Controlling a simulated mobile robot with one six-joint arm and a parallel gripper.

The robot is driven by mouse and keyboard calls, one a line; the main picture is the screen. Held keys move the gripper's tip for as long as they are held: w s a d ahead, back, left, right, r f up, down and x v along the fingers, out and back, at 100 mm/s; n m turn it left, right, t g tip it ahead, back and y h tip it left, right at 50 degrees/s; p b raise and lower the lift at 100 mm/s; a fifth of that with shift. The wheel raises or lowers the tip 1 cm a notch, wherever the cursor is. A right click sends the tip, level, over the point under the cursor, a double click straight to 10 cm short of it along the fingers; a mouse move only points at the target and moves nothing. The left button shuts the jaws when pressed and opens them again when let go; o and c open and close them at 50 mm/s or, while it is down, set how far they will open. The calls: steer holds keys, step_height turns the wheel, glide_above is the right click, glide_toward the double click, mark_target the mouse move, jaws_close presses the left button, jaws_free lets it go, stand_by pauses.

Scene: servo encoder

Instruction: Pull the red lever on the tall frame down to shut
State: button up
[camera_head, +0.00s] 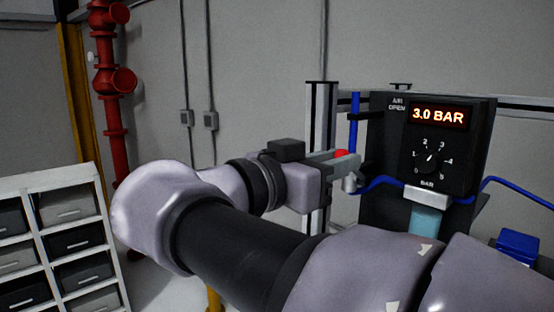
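The red lever (341,154) shows only as a small red patch at my gripper's fingertips, beside the tall metal frame (319,105). The rest of it is hidden. My gripper (342,164) reaches in from the left with its grey fingers at the red patch. Whether the fingers touch it or close around it cannot be told. A small grey cylindrical fitting (350,185) sits just below the fingertips, with blue tubing (380,183) running right from it. The dark panel (385,125) reads "AIR OPEN" and "3.0 BAR" on its display (438,115).
My arm fills the lower middle and hides much of the frame's lower part. A white rack of drawers (100,205) stands at the left. Red pipework (112,100) and a yellow post (75,95) stand behind it. A blue box (518,244) sits at the lower right.

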steer(key=shift+s+a+f+b, duration=0.25)
steer(key=shift+a+f+b, duration=0.1)
steer(key=shift+f, duration=0.1)
steer(key=shift+s+a+f+b, duration=0.15)
steer(key=shift+f+b, duration=0.2)
steer(key=shift+f, duration=0.05)
steer(key=shift+s+a+f+b, duration=0.1)
steer(key=shift+a+f+b, duration=0.05)
steer(key=shift+f+b, duration=0.2)
steer(key=shift+f, duration=0.1)
steer(key=shift+s+a+f+b, duration=0.15)
steer(key=shift+a+f+b, duration=0.1)
steer(key=shift+f+b, duration=0.5)
steer(key=shift+s+a+f+b, duration=0.1)
steer(key=shift+f+b, duration=0.8)
steer(key=shift+b, duration=0.1)
steer(key=o, duration=0.8)
steer(key=shift+r, duration=0.15)
